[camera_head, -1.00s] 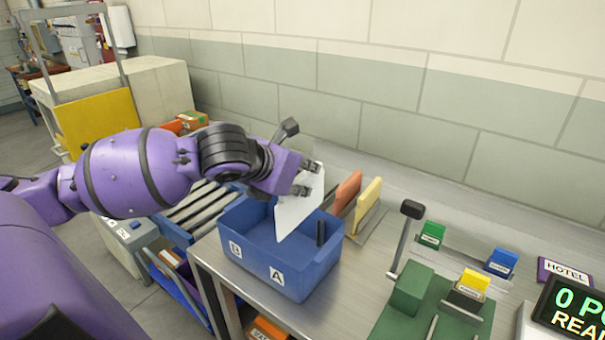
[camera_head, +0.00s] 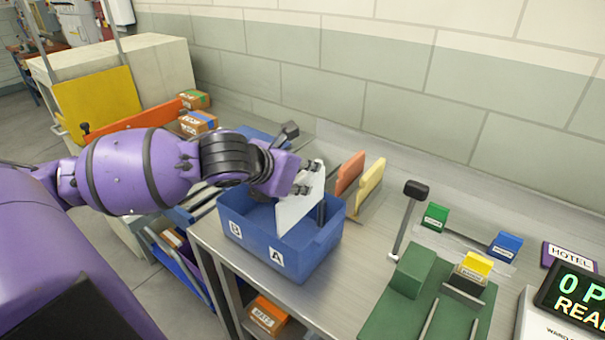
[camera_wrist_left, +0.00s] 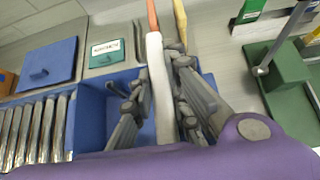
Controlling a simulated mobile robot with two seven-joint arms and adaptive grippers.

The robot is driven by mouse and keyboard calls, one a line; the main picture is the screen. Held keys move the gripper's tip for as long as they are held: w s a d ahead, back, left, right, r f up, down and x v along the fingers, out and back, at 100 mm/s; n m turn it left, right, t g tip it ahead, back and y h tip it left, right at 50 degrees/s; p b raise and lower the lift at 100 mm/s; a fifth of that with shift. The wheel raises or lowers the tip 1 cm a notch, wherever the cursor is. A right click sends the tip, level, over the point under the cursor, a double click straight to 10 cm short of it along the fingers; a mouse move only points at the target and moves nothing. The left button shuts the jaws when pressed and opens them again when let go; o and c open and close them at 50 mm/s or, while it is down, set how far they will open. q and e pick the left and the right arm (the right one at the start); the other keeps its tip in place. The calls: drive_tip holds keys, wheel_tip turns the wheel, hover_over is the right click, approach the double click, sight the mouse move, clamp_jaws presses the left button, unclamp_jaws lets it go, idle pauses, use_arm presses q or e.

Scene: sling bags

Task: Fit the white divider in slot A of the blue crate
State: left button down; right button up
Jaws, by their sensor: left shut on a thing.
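The white divider (camera_head: 298,203) is upright and held by my left gripper (camera_head: 308,178), which is shut on its upper part. In the left wrist view the divider (camera_wrist_left: 160,85) stands edge-on between the fingers (camera_wrist_left: 160,108). The divider's lower part is inside the blue crate (camera_head: 290,255), whose front wall bears labels B at left and A at right. The divider is over the A side, near the middle. The slot and the divider's bottom edge are hidden by the crate's front wall, so I cannot tell whether it is seated. My right gripper is not in view.
An orange divider (camera_head: 350,172) and a yellow divider (camera_head: 370,186) stand upright behind the crate. A green fixture (camera_head: 410,272) with a black-knobbed lever (camera_head: 408,210) is to the right. Rollers (camera_wrist_left: 35,130) lie left of the crate.

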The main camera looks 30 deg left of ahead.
sight(306, 212)
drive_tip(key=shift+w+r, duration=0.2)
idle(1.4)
use_arm(q)
drive_tip(key=shift+f, duration=0.1)
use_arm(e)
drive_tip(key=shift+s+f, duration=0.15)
use_arm(q)
drive_tip(key=shift+f, duration=0.35)
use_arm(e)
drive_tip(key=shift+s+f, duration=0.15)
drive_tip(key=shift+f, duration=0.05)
use_arm(q)
drive_tip(key=shift+f+b, duration=1.65)
drive_tip(key=shift+f, duration=3.45)
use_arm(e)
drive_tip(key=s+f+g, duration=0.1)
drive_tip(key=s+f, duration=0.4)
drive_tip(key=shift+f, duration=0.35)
use_arm(q)
drive_tip(key=c, duration=1.6)
unclamp_jaws()
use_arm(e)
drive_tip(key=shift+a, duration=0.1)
